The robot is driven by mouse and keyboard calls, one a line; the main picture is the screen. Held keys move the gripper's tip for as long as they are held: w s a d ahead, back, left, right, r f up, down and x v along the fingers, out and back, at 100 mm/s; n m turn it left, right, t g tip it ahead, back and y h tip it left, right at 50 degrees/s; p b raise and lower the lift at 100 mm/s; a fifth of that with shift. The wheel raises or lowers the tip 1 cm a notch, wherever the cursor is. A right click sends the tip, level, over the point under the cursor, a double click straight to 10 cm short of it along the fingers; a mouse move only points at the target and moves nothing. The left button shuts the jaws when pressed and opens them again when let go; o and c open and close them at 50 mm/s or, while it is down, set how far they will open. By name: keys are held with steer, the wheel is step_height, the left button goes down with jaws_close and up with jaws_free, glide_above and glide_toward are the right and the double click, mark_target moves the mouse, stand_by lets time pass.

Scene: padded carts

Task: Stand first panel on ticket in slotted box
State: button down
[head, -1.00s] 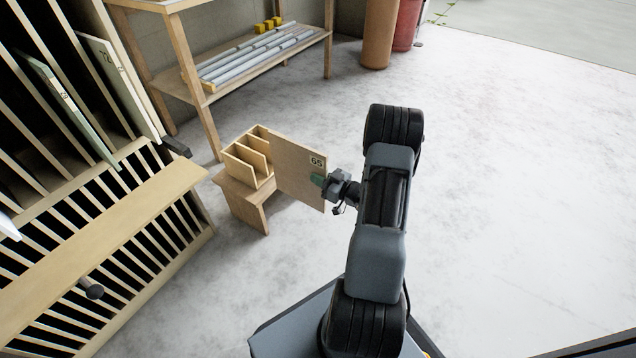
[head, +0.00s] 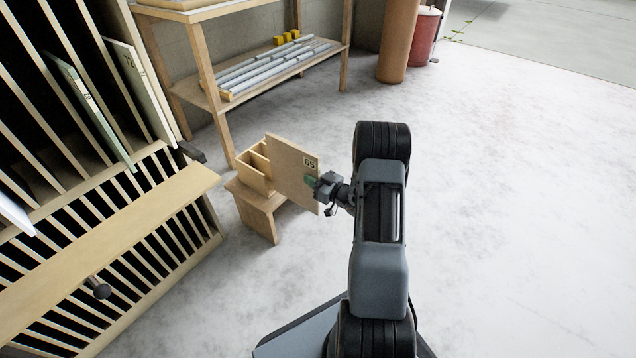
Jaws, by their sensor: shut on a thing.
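A flat wooden panel (head: 290,170) with a label reading 65 stands upright in my gripper (head: 314,190). The gripper is shut on the panel's right edge, where a small green patch shows. The slotted box (head: 252,178) is light wood and stands on a low wooden stool (head: 262,212). The panel is in front of the box's right part and hides it. I cannot tell whether the panel is in a slot or beside the box. No ticket can be made out.
A slatted rack (head: 100,265) on the left holds panels, among them a pale one marked 72 (head: 135,80) and a greenish one (head: 90,105). A shelf (head: 215,95) with metal bars stands behind. A brown cylinder (head: 398,40) and a red bin (head: 424,38) stand at the back. The floor on the right is clear.

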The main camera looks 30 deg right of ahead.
steer(key=b, duration=0.1)
glide_toward(270, 158)
steer(key=shift+d+f+b+x, duration=0.15)
steer(key=shift+b+x, duration=0.75)
steer(key=shift+x, duration=1)
steer(key=shift+d+f+b+x, duration=0.15)
steer(key=shift+b+x, duration=0.75)
steer(key=shift+x, duration=0.95)
steer(key=shift+w+r, duration=0.15)
steer(key=shift+w, duration=0.05)
steer(key=shift+f, duration=0.3)
steer(key=c, duration=1.1)
jaws_free()
steer(key=shift+f, duration=0.1)
steer(key=shift+s, duration=0.1)
